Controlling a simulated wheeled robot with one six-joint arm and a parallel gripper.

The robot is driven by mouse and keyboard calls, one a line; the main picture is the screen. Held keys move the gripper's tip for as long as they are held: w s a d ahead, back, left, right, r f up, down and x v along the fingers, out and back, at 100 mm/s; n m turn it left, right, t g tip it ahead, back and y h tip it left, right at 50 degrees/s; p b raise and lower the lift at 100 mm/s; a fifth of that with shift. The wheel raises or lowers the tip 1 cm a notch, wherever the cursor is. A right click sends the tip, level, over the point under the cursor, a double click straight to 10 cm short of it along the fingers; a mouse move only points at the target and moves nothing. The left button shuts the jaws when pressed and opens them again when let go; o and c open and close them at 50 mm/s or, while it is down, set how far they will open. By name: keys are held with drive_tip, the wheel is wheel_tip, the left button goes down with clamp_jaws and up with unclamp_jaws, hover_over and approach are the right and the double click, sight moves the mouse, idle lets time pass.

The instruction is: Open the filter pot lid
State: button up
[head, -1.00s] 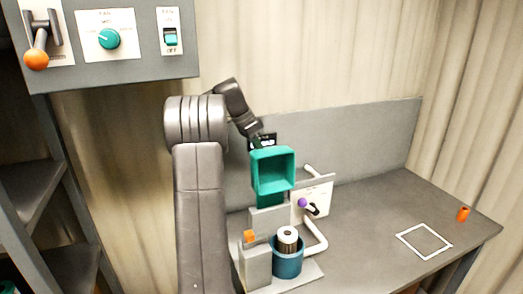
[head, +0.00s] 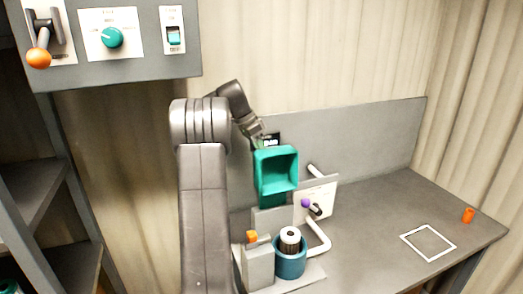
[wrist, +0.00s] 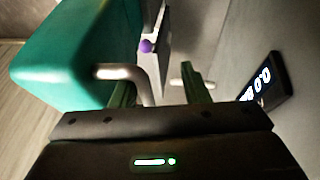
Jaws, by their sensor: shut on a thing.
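The filter pot (head: 289,268) is a blue round pot on the bench with a striped filter cartridge (head: 290,240) standing in its open top. The teal, box-like lid (head: 277,188) stands raised above and behind the pot, its hollow side facing the head camera. In the wrist view the lid (wrist: 62,55) fills the upper left, with a bent grey handle (wrist: 125,73) on it. My gripper (wrist: 160,92) is shut on this handle, which runs down between the green fingers. In the head view my gripper is at the back of the lid, largely hidden.
An orange-topped grey block (head: 258,266) stands left of the pot. A white panel with a purple knob (head: 305,203) and grey pipes stands close behind at right. A display (wrist: 264,84) is near my fingers.

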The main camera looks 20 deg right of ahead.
drive_tip(key=shift+w+r, duration=0.1)
drive_tip(key=shift+r, duration=0.1)
drive_tip(key=v, duration=0.7)
drive_tip(key=shift+b, duration=0.3)
drive_tip(key=shift+a, duration=0.15)
